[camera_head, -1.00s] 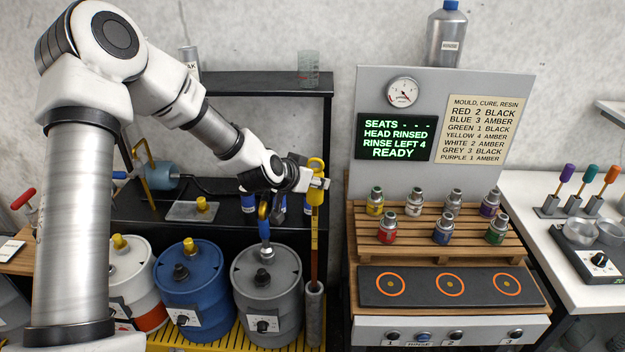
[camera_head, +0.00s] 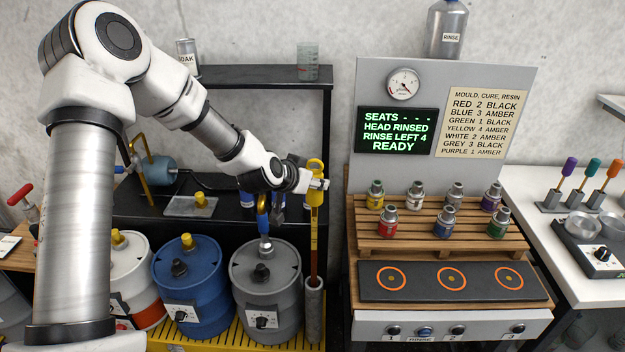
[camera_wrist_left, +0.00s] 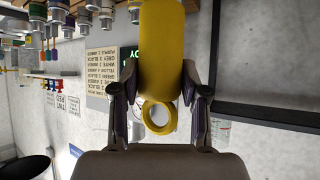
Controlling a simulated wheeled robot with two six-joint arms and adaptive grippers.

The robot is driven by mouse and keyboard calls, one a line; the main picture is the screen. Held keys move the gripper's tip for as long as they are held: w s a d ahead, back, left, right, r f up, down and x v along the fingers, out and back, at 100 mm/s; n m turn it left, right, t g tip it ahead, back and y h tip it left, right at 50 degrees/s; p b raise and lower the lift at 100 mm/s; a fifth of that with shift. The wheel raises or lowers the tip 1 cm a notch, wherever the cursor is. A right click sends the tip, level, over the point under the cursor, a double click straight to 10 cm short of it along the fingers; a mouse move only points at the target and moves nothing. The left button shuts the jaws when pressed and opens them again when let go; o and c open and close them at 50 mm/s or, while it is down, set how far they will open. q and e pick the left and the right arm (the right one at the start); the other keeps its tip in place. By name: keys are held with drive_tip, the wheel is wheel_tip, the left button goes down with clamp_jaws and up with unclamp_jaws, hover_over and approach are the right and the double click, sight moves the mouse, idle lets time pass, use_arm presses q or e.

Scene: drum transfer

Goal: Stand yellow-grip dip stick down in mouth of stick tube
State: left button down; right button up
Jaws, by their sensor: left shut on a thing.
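The yellow-grip dip stick (camera_head: 315,240) hangs upright with its ringed yellow grip at the top. My left gripper (camera_head: 318,185) is shut on that yellow grip, which fills the space between the fingers in the left wrist view (camera_wrist_left: 162,50). The stick tube (camera_head: 313,300) is a grey upright cylinder at the right of the grey drum. The stick's lower end meets the tube's mouth in the head view; how far inside it is cannot be told. My right gripper is not in view.
Grey (camera_head: 265,300), blue (camera_head: 189,295) and white-orange (camera_head: 135,285) drums stand left of the tube on a yellow grating. A black shelf (camera_head: 265,78) rises behind the stick. The wooden rack station (camera_head: 450,240) with small bottles stands to the right.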

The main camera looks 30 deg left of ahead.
sight(313, 270)
use_arm(q)
drive_tip(key=shift+f+b, duration=0.65)
drive_tip(key=shift+f, duration=0.3)
wheel_tip(313, 270, down, 29)
drive_tip(key=b, duration=2.2)
drive_tip(key=shift+r, duration=0.1)
drive_tip(key=shift+f+b, duration=0.6)
drive_tip(key=shift+f, duration=0.1)
drive_tip(key=shift+f+b, duration=0.45)
drive_tip(key=shift+f, duration=0.1)
